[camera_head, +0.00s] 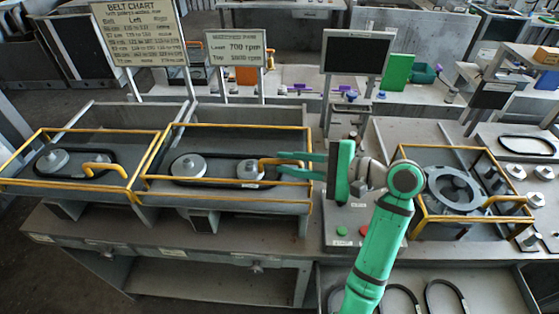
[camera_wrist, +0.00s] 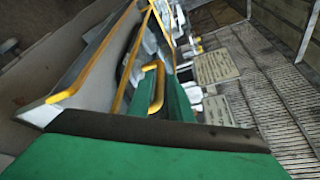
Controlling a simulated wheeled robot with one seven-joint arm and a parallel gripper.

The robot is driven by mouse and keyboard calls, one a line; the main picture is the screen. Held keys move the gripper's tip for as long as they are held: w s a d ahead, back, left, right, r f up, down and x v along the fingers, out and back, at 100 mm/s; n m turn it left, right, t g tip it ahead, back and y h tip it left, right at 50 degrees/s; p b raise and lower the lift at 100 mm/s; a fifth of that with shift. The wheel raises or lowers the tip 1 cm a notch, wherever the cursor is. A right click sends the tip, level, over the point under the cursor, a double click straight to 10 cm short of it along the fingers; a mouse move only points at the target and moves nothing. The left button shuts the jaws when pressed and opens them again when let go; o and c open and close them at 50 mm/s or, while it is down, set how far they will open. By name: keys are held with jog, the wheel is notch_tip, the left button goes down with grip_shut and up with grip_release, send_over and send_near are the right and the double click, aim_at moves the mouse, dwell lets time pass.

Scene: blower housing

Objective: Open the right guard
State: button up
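The right guard (camera_head: 228,126) is a yellow frame lying level over the middle tray, above two grey pulleys and a black belt. Its yellow handle (camera_head: 268,162) stands at its right side. My gripper (camera_head: 281,164) reaches in from the right with its green fingers pointing left, one on each side of the handle. In the wrist view the handle (camera_wrist: 158,88) shows between the fingers (camera_wrist: 160,95). The fingers look apart, with a gap between them. Whether either finger touches the handle I cannot tell.
A second yellow guard (camera_head: 92,130) lies over the left tray. Another yellow frame (camera_head: 418,190) surrounds a round housing (camera_head: 435,192) at the right. Sign boards (camera_head: 140,32) and a dark screen (camera_head: 356,54) stand behind. A panel with buttons (camera_head: 342,231) sits below my gripper.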

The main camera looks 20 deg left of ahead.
jog(key=shift+x, duration=1.5)
grip_shut()
